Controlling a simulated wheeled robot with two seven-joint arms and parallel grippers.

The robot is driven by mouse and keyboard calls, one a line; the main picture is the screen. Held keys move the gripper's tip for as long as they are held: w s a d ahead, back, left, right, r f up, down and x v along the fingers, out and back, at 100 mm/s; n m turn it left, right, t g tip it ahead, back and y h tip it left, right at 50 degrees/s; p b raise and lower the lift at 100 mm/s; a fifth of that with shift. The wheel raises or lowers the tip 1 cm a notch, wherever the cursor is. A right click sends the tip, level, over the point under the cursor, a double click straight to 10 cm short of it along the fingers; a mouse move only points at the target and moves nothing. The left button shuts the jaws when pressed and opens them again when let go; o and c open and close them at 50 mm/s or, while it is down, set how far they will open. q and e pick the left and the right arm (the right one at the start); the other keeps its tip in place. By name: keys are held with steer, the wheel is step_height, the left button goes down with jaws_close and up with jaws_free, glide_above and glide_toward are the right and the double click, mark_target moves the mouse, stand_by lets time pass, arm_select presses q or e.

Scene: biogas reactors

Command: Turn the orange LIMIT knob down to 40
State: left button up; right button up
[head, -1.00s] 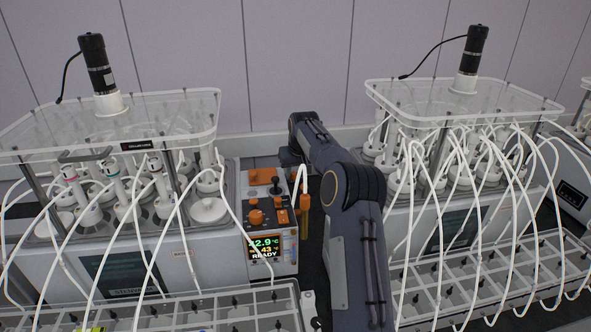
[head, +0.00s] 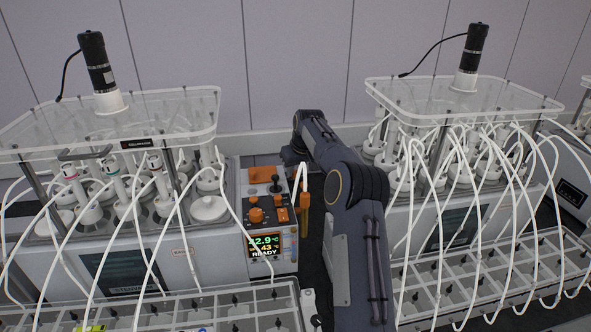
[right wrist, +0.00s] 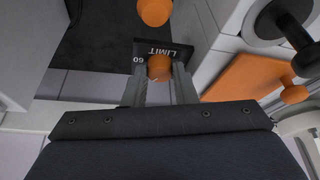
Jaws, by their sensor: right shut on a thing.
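The orange LIMIT knob (right wrist: 159,66) shows in the right wrist view, on a black plate (right wrist: 180,52) with white lettering reading LIMIT and a 60 beside it. My right gripper (right wrist: 159,82) has one finger on each side of this knob and is shut on it. The knob's pointer is not clear, so its setting cannot be read. In the head view my right arm reaches over to the far right corner of the control box (head: 286,236); the gripper (head: 289,156) is small and dark there, and the LIMIT knob cannot be made out. My left gripper is out of view.
The box's display (head: 264,246) shows 43 and READY. A black joystick (head: 276,185) and other orange controls (head: 256,215) are close by. Another orange knob (right wrist: 154,12) lies beyond the fingers. Reactors with white tubes (head: 440,170) crowd both sides.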

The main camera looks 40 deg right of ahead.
steer(key=n+y, duration=0.1)
steer(key=n, duration=0.2)
steer(key=n+y, duration=0.1)
steer(key=n, duration=0.2)
steer(key=shift+d, duration=0.2)
stand_by(0.4)
steer(key=o, duration=0.7)
steer(key=v, duration=0.7)
steer(key=shift+r, duration=0.4)
steer(key=shift+s+d, duration=0.1)
steer(key=shift+s, duration=0.05)
